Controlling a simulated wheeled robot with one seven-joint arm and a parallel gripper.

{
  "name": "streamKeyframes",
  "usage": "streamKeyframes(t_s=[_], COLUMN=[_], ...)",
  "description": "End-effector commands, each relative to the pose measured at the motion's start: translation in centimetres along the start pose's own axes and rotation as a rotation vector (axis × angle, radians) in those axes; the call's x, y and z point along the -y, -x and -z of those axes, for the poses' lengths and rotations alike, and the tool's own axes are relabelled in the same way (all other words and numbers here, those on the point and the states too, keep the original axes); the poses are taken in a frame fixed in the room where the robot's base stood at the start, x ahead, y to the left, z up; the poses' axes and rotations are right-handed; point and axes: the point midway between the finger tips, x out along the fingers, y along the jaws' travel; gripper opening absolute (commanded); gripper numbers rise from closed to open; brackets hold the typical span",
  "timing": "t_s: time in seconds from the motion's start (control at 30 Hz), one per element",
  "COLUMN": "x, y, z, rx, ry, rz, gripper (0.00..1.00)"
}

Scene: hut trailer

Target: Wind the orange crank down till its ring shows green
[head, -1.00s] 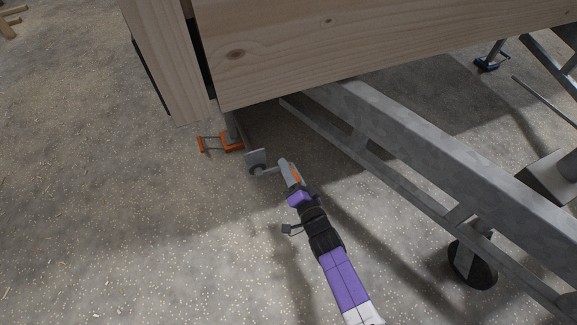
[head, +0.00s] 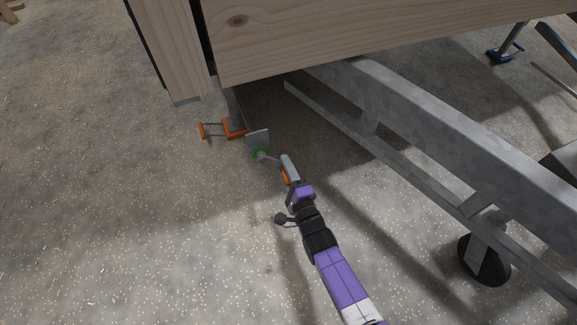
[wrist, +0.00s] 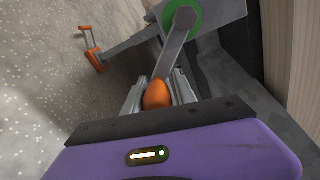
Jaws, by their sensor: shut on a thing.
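The orange crank's handle grip (wrist: 157,95) is between the two fingers of my gripper (wrist: 160,92) in the wrist view, and my gripper is shut on it. A grey crank arm (wrist: 175,45) runs from the grip up to the hub. The ring (wrist: 195,17) around the hub shows green. In the head view the green ring (head: 261,153) sits on a grey plate below the wooden wall corner. My gripper (head: 289,175) is just below and right of it, covering part of the grip.
An orange-footed stand (head: 235,130) rests on the floor behind the crank. The wooden wall (head: 370,35) overhangs above. Grey trailer frame rails (head: 400,125) run to the right, with a black wheel (head: 484,260).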

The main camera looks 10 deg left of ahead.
Motion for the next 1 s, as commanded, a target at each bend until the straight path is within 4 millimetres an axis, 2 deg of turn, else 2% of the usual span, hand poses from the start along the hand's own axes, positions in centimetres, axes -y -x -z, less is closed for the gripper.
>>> streamKeyframes(t_s=[0.03,0.07,0.7,0.73,0.8,1.0], x=[-0.97,-1.03,-1.26,-1.26,-1.22,-0.87], y=[0.28,0.28,0.3,0.3,0.3,0.15], z=[-0.44,-0.51,-1.23,-1.25,-1.21,-0.91], rx=[0.005,0.005,0.012,0.013,0.012,0.008], ry=[-0.013,-0.024,-0.073,-0.073,-0.073,-0.076], rz=[-0.013,-0.013,-0.013,-0.013,-0.012,-0.006], gripper=[0.0,0.0,0.0,0.35,0.48,0.49])
